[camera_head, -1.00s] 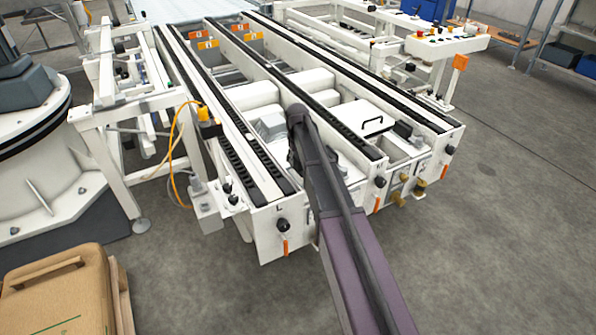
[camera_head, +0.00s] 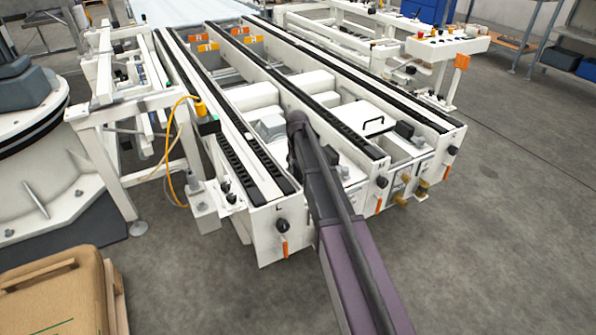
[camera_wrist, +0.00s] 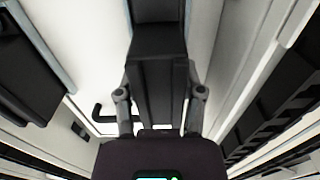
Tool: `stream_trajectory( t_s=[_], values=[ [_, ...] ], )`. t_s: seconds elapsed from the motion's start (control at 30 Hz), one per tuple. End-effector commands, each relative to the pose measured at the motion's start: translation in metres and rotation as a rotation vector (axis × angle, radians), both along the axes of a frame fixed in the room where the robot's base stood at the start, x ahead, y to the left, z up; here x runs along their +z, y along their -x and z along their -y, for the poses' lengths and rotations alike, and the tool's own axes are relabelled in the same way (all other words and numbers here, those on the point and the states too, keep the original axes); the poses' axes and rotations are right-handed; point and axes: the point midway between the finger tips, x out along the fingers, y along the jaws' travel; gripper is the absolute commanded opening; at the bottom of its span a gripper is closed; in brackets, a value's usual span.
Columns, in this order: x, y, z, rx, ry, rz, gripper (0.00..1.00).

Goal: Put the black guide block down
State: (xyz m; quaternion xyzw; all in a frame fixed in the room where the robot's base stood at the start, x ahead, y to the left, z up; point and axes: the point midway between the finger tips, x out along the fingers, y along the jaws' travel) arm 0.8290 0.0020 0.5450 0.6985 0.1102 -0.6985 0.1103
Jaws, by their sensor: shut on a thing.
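In the wrist view, my gripper (camera_wrist: 159,100) has one finger on each side of the black guide block (camera_wrist: 157,38) and is shut on it. The block is long and dark and runs up the middle of the view, over white machine surfaces. Whether it touches anything below cannot be told. In the head view, my arm reaches over the front of the white conveyor frame (camera_head: 262,222); my gripper and the block are hidden there.
Black-topped conveyor rails (camera_head: 243,150) run away from me, with white boxes between them. A white cover with a black handle (camera_head: 373,121) lies between the rails. A cardboard-coloured sack (camera_head: 55,295) sits at lower left. The grey floor (camera_head: 500,240) at right is clear.

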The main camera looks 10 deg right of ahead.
Motion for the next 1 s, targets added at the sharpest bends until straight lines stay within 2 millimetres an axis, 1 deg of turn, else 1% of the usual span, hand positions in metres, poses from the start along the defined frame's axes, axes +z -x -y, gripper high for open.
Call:
stream_trajectory(
  t_s=[0.3,0.47,0.5,0.6,1.0],
  values=[
    [-0.0003,0.0001,-0.0002,0.0,0.0,0.0,0.0],
    [-0.0043,0.0,-0.0003,0.0,0.0,0.0,0.0],
    [-0.0033,0.0,-0.0003,0.0,0.0,0.0,0.59],
    [-0.003,0.0,-0.0003,0.0,0.0,0.0,0.85],
    [-0.0027,0.0,-0.0006,0.001,0.0,0.0,0.85]
  ],
)
